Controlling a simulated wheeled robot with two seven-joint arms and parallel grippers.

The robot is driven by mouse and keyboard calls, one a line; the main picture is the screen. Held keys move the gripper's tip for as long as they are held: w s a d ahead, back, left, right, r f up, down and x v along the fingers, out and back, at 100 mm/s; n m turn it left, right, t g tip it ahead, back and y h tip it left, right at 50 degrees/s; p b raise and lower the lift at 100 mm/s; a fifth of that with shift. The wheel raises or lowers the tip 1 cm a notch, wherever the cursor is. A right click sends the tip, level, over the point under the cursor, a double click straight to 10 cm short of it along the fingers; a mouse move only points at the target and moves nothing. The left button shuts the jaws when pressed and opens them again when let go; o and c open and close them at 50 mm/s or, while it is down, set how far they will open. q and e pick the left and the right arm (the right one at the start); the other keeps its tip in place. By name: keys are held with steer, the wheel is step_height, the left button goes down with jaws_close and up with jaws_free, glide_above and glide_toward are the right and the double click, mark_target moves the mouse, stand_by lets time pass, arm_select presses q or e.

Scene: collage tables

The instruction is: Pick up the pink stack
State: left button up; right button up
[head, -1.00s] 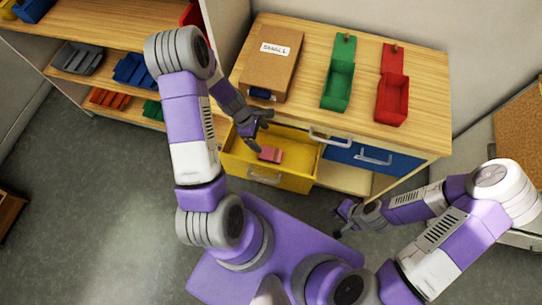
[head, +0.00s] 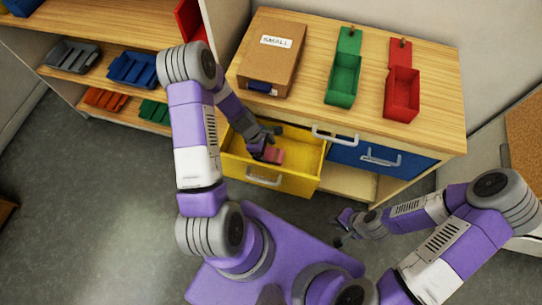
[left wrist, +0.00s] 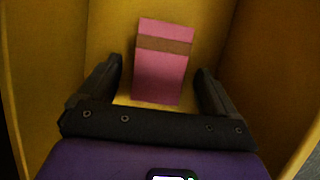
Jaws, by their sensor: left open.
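The pink stack (head: 274,155) lies in the open yellow drawer (head: 307,168). In the left wrist view the pink stack (left wrist: 160,80) has a brown band across it and rests on the drawer floor. My left gripper (head: 268,146) is inside the drawer, over the stack. In the left wrist view its two fingers (left wrist: 160,90) are open, one on each side of the stack's near end, with gaps on both sides. My right gripper (head: 342,228) is in front of the cabinet, away from the drawer; its fingers are too small to judge.
On the cabinet top stand a cardboard box labelled SMALL (head: 271,60), an open green box (head: 343,82) and an open red box (head: 402,92). A closed blue drawer (head: 350,156) is right of the yellow one. Shelves with several trays (head: 135,68) stand at left. Drawer walls surround my left gripper.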

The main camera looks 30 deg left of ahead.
arm_select(q)
steer(key=shift+w+d+f, duration=0.1)
steer(key=shift+d+f, duration=0.05)
steer(key=shift+f, duration=0.3)
steer(key=c, duration=1.2)
steer(key=shift+o, duration=0.2)
steer(key=shift+r, duration=0.15)
